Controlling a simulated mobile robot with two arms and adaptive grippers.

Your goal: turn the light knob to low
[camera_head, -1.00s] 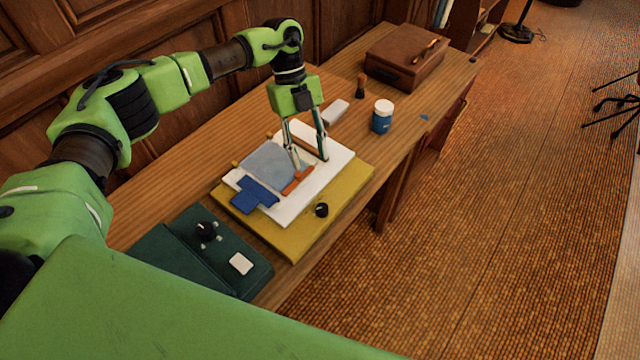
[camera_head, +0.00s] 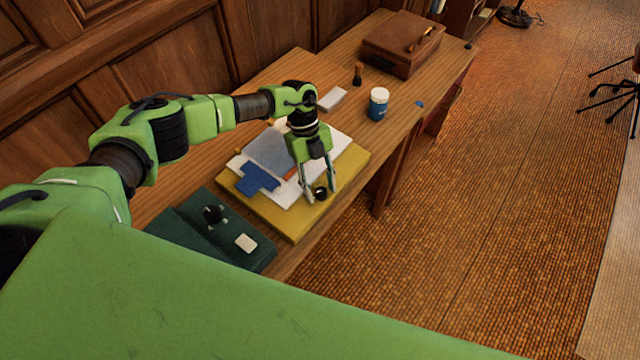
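A small black knob (camera_head: 320,193) sits near the front right edge of a yellow board (camera_head: 292,226) on the wooden desk. My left gripper (camera_head: 319,198) points down with its fingers apart. The fingertips are on either side of this knob; whether they touch it is not clear. Another black knob (camera_head: 213,214) stands on a dark green box (camera_head: 262,259) at the near left, away from the gripper. The frame does not show which knob is the light knob. My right gripper is not in view.
White, grey and blue pieces (camera_head: 258,180) lie on the yellow board. A light switch-like tile (camera_head: 246,243) sits on the green box. A blue jar (camera_head: 378,104), a small brown-handled tool (camera_head: 358,75), a white block (camera_head: 333,99) and a brown case (camera_head: 402,45) stand farther back.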

